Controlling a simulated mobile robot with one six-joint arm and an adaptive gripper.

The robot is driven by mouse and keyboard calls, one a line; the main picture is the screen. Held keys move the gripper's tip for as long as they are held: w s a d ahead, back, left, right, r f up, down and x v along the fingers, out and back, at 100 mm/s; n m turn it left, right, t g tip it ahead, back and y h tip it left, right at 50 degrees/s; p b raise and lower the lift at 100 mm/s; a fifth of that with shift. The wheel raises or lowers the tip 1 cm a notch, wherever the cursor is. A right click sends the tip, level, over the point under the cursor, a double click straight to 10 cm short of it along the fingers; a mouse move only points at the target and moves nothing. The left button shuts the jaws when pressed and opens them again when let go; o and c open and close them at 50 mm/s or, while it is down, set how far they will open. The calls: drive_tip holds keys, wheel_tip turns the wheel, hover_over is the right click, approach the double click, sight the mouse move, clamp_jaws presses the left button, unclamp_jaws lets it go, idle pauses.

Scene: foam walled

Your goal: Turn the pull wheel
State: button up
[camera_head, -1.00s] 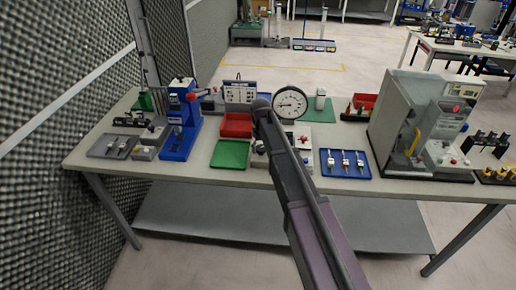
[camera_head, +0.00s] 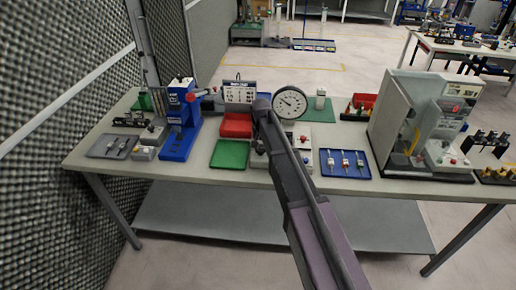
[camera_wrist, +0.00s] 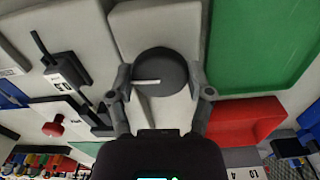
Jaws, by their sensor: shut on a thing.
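The pull wheel (camera_wrist: 160,62) is a dark grey round knob with a white line on its face, near the middle of the wrist view. It sits on a light grey body. My gripper (camera_wrist: 160,80) has a finger on each side of the wheel and is shut on it. The white line lies roughly level, running from the wheel's centre to the left. In the head view my arm hides the wheel and the fingers. A round white dial gauge (camera_head: 290,102) with a black needle stands just behind my wrist there.
A green tray (camera_head: 230,154) and a red bin (camera_head: 236,124) lie left of my arm. A blue tray (camera_head: 345,163) with small parts lies right. A blue press (camera_head: 182,125) and a grey machine (camera_head: 405,110) flank the bench. A red mushroom button (camera_wrist: 53,128) is left of my gripper.

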drive_tip(key=shift+s, duration=0.15)
drive_tip(key=o, duration=1.1)
drive_tip(key=shift+o, duration=0.2)
